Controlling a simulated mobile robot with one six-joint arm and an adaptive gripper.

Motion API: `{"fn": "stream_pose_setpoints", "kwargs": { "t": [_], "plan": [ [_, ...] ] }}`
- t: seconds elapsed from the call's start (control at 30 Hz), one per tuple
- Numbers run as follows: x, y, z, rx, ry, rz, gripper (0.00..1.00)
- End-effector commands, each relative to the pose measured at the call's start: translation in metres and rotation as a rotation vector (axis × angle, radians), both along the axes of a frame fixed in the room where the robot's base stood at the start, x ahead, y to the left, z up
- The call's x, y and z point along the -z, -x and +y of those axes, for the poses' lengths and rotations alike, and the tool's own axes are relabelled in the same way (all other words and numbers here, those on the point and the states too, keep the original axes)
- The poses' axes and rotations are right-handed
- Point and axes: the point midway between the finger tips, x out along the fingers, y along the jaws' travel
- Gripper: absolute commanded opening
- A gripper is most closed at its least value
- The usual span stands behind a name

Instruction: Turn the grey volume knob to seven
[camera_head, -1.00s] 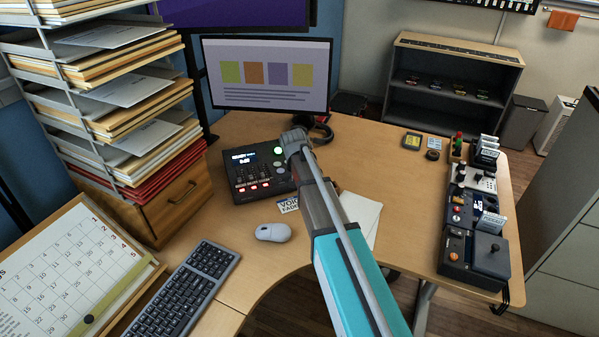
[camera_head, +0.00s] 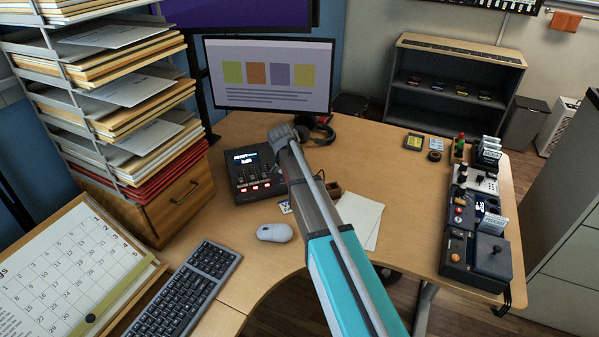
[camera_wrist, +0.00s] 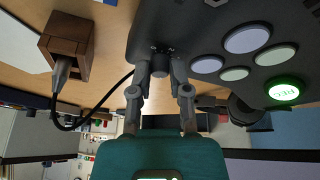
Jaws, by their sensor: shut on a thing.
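The dark audio mixer (camera_head: 252,187) stands on the desk below the monitor, with a small lit display (camera_head: 245,165), sliders and red-lit buttons showing. My arm covers its right part in the head view. In the wrist view its dark panel (camera_wrist: 215,35) shows several pale round pads and one green-lit button (camera_wrist: 284,91). The volume knob (camera_wrist: 160,67) is small, dark grey and round, near the panel's edge. My gripper (camera_wrist: 160,75) is shut on it, one finger on each side. The knob's pointer and scale cannot be made out, and the display's digits are too small to read surely.
A wooden block (camera_wrist: 66,45) with a cable plugged in stands close to the gripper; the black cable loops beside my fingers. Headphones (camera_head: 318,132) lie behind the mixer. A mouse (camera_head: 275,233), keyboard (camera_head: 185,290) and paper sheets (camera_head: 360,220) lie in front.

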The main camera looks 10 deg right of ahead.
Motion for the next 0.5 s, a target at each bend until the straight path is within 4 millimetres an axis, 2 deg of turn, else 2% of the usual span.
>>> {"fn": "stream_pose_setpoints", "kwargs": {
  "t": [0.33,0.37,0.5],
  "plan": [
    [-0.0002,-0.0017,-0.0006,0.003,0.002,-0.003,0.0],
    [-0.0002,-0.0017,-0.0006,0.003,0.002,-0.003,0.26],
    [-0.0002,-0.0014,-0.0006,0.003,0.002,-0.003,0.52]
  ]
}}
